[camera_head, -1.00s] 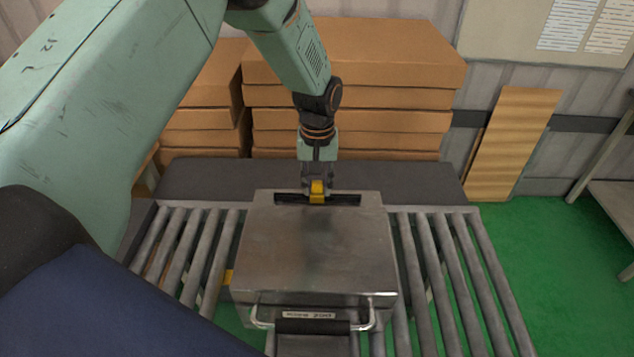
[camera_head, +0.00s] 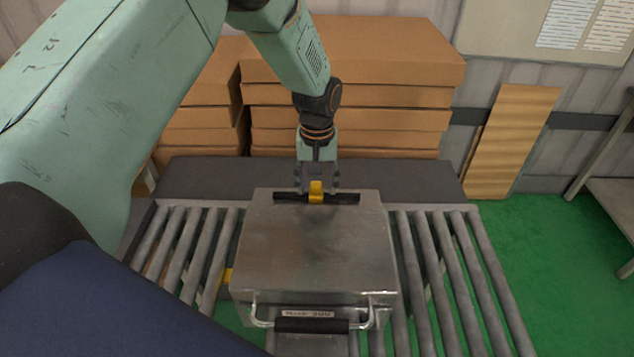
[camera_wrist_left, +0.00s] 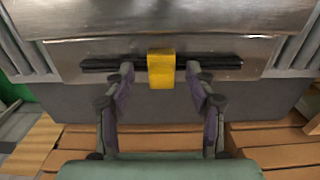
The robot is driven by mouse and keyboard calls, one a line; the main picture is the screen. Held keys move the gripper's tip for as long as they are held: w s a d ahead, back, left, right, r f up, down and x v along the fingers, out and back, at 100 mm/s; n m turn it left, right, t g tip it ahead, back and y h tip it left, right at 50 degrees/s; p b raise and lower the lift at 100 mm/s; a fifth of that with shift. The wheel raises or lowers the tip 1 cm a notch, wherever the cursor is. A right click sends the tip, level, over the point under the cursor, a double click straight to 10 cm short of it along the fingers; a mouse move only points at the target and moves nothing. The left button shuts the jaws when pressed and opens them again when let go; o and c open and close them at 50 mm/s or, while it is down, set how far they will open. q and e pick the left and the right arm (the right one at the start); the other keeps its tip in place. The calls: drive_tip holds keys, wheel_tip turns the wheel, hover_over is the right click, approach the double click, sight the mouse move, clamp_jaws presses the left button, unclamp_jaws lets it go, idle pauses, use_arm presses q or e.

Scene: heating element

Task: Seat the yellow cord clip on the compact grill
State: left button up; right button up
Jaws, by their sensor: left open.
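The compact grill (camera_head: 315,245) is a closed silver metal box with a black front handle, standing on the roller conveyor. The yellow cord clip (camera_head: 316,192) sits at the middle of the black strip along the grill's back edge. In the left wrist view the clip (camera_wrist_left: 161,69) lies over that strip. My left gripper (camera_head: 317,189) is at the back edge, right behind the clip. Its two fingers (camera_wrist_left: 158,72) are spread, one on each side of the clip, with gaps between. Whether the clip is fully seated I cannot tell. My right gripper is not seen.
The roller conveyor (camera_head: 455,260) runs on both sides of the grill. A dark grey ledge (camera_head: 410,180) lies behind it, with stacked cardboard boxes (camera_head: 360,60) beyond. A small yellow piece (camera_head: 227,276) shows at the grill's left side.

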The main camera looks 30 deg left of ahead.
use_arm(q)
wheel_tip(320, 180, up, 12)
idle(0.5)
drive_tip(key=shift+r, duration=0.1)
idle(0.4)
